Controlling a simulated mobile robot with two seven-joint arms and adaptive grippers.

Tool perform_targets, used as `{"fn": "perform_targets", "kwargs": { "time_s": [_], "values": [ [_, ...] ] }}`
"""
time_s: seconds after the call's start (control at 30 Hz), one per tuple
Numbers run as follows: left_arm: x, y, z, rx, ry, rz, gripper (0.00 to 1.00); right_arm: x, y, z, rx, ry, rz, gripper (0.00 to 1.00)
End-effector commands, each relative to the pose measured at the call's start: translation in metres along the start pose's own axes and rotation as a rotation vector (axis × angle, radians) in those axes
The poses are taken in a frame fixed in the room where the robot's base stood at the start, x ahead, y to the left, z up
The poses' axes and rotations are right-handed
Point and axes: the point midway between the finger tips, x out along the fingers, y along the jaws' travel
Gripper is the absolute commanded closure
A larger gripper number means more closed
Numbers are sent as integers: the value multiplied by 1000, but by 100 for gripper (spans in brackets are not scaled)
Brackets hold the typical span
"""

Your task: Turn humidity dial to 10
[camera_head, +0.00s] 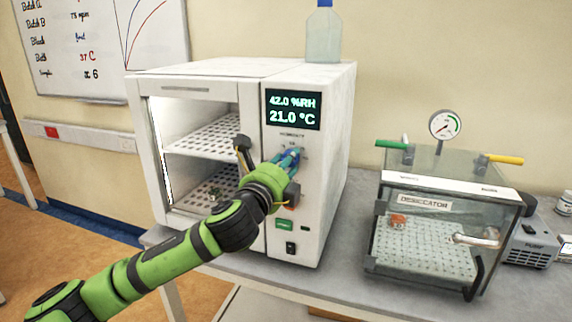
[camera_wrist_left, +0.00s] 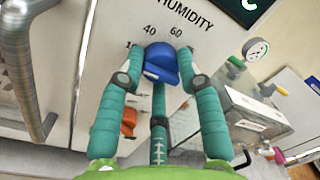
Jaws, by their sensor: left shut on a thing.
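The humidity dial (camera_wrist_left: 162,62) is a blue knob with a white mark on the white front panel, under the word HUMIDITY. The numbers 40 and 60 show above it in the left wrist view. My left gripper (camera_wrist_left: 160,66) is shut on the dial, with teal fingers on both sides of it. In the head view my left gripper (camera_head: 289,158) reaches the panel below the display and hides most of the dial. The display (camera_head: 293,109) reads 42.0 %RH and 21.0 °C. My right gripper is not in view.
The chamber (camera_head: 308,80) has a glass-fronted interior with shelves and a dark handle (camera_head: 243,150) left of my gripper. An orange knob (camera_wrist_left: 129,121) sits below the dial. A desiccator (camera_head: 430,235) stands at the right. A bottle (camera_head: 323,35) stands on top.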

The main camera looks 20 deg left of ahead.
Motion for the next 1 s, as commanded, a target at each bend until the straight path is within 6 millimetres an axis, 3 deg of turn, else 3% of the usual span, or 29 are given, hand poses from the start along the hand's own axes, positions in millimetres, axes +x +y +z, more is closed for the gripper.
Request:
{"fn": "perform_targets", "kwargs": {
  "time_s": [0.4, 0.43, 0.47, 0.5, 0.83, 1.0],
  "values": [
    [0, -2, 2, -11, -4, -3, 97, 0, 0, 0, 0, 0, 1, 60],
    [0, -2, 2, -11, -4, -3, 56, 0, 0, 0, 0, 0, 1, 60],
    [0, -2, 2, -10, -4, -3, 44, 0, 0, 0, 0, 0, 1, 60],
    [0, -2, 2, -10, -4, -3, 41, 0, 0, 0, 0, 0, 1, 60],
    [-1, 0, 0, -9, -1, -1, 41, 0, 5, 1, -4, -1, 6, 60],
    [-16, 0, 0, -8, -1, -2, 41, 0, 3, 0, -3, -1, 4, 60]
  ]
}}
